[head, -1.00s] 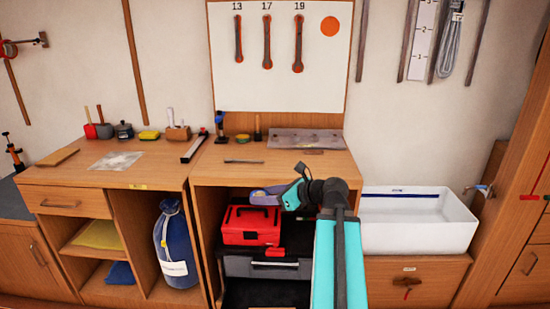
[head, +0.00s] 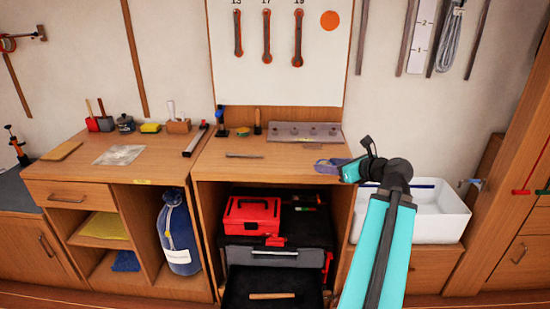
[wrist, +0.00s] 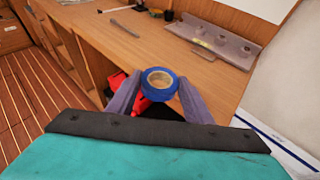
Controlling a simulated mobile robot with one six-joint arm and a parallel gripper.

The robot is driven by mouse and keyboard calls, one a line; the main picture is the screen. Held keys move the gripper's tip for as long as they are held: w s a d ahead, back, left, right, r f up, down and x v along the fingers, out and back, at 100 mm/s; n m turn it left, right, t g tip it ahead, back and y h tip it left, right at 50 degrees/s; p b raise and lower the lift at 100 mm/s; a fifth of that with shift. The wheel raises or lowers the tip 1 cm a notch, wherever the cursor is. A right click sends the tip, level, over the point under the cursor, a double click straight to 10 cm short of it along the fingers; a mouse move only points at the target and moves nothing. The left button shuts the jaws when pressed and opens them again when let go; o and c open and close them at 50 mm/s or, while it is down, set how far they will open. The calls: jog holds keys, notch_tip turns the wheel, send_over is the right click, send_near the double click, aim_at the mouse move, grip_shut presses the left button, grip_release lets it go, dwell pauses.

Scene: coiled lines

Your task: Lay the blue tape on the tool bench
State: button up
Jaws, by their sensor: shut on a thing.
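The blue tape (wrist: 160,82) is a roll with a pale core, held between the tips of my gripper's two grey-purple fingers in the wrist view. My gripper (head: 332,165) is shut on it. In the head view the gripper is at the right front corner of the wooden tool bench (head: 275,165), about level with its top; I cannot make out the tape there. In the wrist view the bench top (wrist: 165,50) lies beyond the tape. I cannot tell how high the tape is above it.
On the bench are a grey holed plate (head: 304,132) at the back, a thin metal tool (head: 244,155), and small items at the back left. The middle and front are clear. Below are a red toolbox (head: 250,216) and an open drawer (head: 245,290). A white sink (head: 440,215) is to the right.

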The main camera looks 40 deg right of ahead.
jog(key=shift+w+d+r+p, duration=0.1)
jog(key=shift+w+p, duration=0.05)
jog(key=shift+p, duration=0.45)
jog(key=shift+w+d+r+p, duration=0.15)
jog(key=shift+w+p, duration=0.1)
jog(key=shift+p, duration=0.5)
jog(key=p, duration=0.2)
jog(key=shift+w+d+p, duration=0.2)
jog(key=shift+w+p, duration=0.15)
jog(key=shift+w, duration=0.05)
jog(key=p, duration=0.3)
jog(key=shift+w+d+f, duration=0.2)
jog(key=shift+w, duration=0.2)
jog(key=p, duration=0.1)
send_over(315, 161)
jog(key=shift+f, duration=0.8)
jog(key=shift+f, duration=0.1)
jog(key=shift+f+p, duration=0.5)
jog(key=shift+f, duration=1.2)
jog(key=shift+f, duration=0.1)
